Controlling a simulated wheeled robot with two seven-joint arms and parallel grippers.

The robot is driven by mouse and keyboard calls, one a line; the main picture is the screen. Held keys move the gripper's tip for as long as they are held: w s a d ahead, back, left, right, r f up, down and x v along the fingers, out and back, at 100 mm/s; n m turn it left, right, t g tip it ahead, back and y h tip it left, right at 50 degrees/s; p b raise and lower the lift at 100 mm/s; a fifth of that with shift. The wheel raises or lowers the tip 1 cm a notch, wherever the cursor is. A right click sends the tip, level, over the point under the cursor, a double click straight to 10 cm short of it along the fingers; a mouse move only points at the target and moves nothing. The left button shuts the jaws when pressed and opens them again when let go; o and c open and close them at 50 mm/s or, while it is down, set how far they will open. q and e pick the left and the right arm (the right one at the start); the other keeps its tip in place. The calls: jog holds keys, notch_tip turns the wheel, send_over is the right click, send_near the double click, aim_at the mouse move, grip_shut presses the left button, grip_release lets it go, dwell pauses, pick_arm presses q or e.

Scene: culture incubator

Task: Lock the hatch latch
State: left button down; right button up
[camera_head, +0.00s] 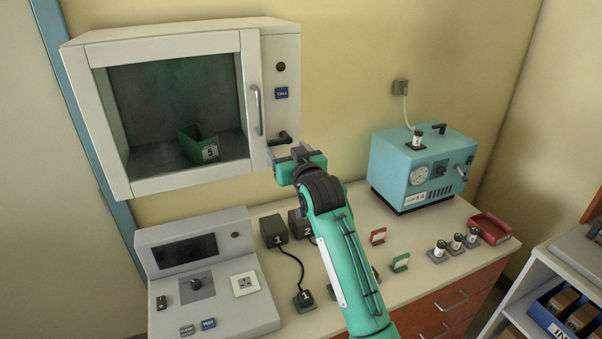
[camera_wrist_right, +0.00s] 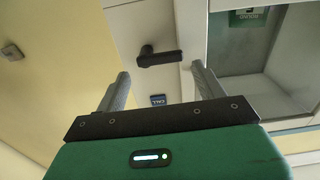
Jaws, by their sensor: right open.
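The hatch (camera_head: 165,45) is a white wall box with a dark window and a grey vertical handle (camera_head: 255,110). Its door looks closed. The hatch latch (camera_head: 280,138) is a short black lever on the panel right of the door, lying about level with its free end toward the door. It also shows in the right wrist view (camera_wrist_right: 160,56). My right gripper (camera_head: 287,154) is just below the latch. In the right wrist view my right gripper (camera_wrist_right: 160,74) has its fingers spread and empty, with the latch ahead, between and beyond the fingertips. My left gripper is not in view.
A blue CALL button (camera_head: 281,93) sits above the latch. A green bin (camera_head: 198,143) marked 5 stands behind the window. Below are a grey console (camera_head: 210,265), a teal device (camera_head: 420,170), vials and a red tray (camera_head: 489,228) on the counter. Space in front of the latch looks free.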

jog(key=b+v, duration=0.3)
jog(key=v, duration=0.6)
jog(key=shift+s, duration=0.35)
jog(key=shift+d, duration=0.1)
